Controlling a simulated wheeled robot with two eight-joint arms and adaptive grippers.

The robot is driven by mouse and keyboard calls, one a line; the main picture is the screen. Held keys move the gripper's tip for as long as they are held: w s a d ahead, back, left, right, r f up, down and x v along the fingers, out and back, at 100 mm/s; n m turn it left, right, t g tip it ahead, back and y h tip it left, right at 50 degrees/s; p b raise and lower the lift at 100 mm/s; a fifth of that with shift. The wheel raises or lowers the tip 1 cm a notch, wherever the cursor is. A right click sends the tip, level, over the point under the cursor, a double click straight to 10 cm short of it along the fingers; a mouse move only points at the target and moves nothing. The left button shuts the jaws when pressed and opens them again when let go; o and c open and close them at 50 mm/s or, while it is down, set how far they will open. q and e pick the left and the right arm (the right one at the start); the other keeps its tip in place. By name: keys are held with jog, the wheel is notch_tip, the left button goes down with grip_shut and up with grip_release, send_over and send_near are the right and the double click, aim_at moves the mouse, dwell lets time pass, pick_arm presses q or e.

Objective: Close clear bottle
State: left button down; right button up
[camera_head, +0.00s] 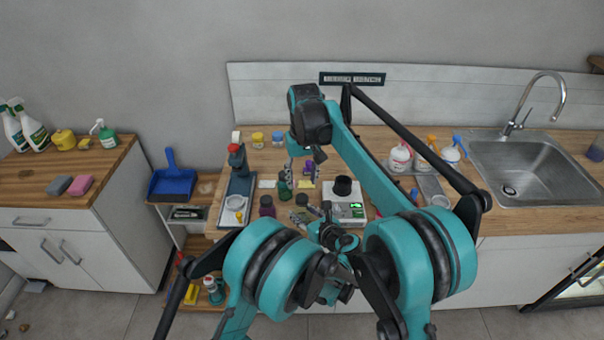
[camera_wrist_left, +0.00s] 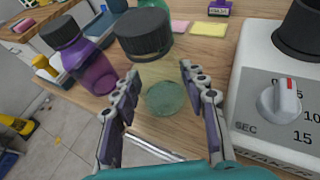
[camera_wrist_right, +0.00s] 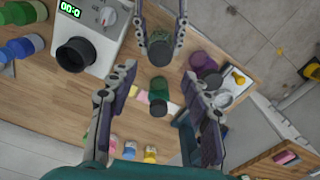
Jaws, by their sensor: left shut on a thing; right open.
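The clear bottle (camera_wrist_left: 163,88) stands between the fingers of my left gripper (camera_wrist_left: 160,88) in the left wrist view, its glass see-through and faintly green. A black ribbed cap (camera_wrist_left: 144,34) sits at its top; I cannot tell how tight it is. My left gripper also shows in the right wrist view (camera_wrist_right: 162,25), around the bottle, whose dark cap (camera_wrist_right: 159,52) faces up. It is shut on the bottle. My right gripper (camera_wrist_right: 157,90) is open and empty, above the counter. In the head view it hangs behind the left gripper (camera_head: 312,214).
A green bottle (camera_wrist_right: 158,98) and a purple bottle (camera_wrist_left: 92,66) stand close by. A white device with a dial (camera_wrist_left: 268,110) is on the other side. Coloured notes (camera_wrist_left: 208,30) lie behind. A dark tray (camera_head: 238,187) stands at the left.

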aim_at(302, 197)
jog(key=n, duration=0.5)
jog(key=shift+r, duration=0.1)
jog(key=n, duration=0.7)
jog(key=shift+r, duration=0.2)
jog(key=n, duration=0.5)
jog(key=shift+r, duration=0.15)
jog(key=n, duration=0.6)
jog(key=shift+r+g, duration=0.15)
jog(key=shift+g, duration=0.15)
jog(key=shift+f, duration=4)
